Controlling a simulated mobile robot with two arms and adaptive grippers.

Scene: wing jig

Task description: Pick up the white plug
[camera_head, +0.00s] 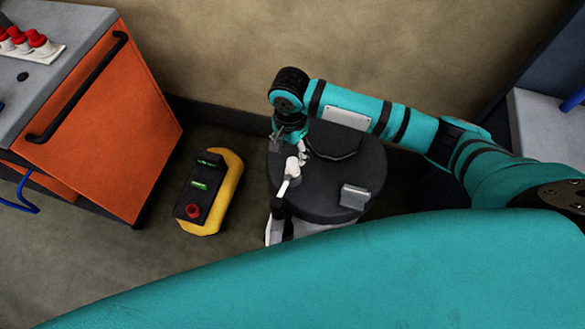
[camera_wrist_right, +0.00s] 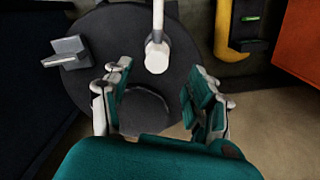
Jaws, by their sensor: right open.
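A white, round-ended piece (camera_head: 292,168), which looks like the white plug, lies over the round dark stool-like top (camera_head: 325,205). In the right wrist view the white piece (camera_wrist_right: 157,55) shows as a short cylinder on a pale stem running out of the top edge. My right gripper (camera_head: 289,150) hangs over the far left part of the round top, close to the white piece. In the right wrist view its fingers (camera_wrist_right: 160,85) are spread apart with nothing between them, and the white end is just beyond the fingertips. My left gripper is not in view.
A grey metal bracket (camera_head: 354,196) sits on the right of the round top. A yellow and black control box (camera_head: 222,190) with a red button is on the floor to the left. An orange cabinet (camera_head: 115,130) stands farther left. The wall (camera_head: 210,60) is close behind.

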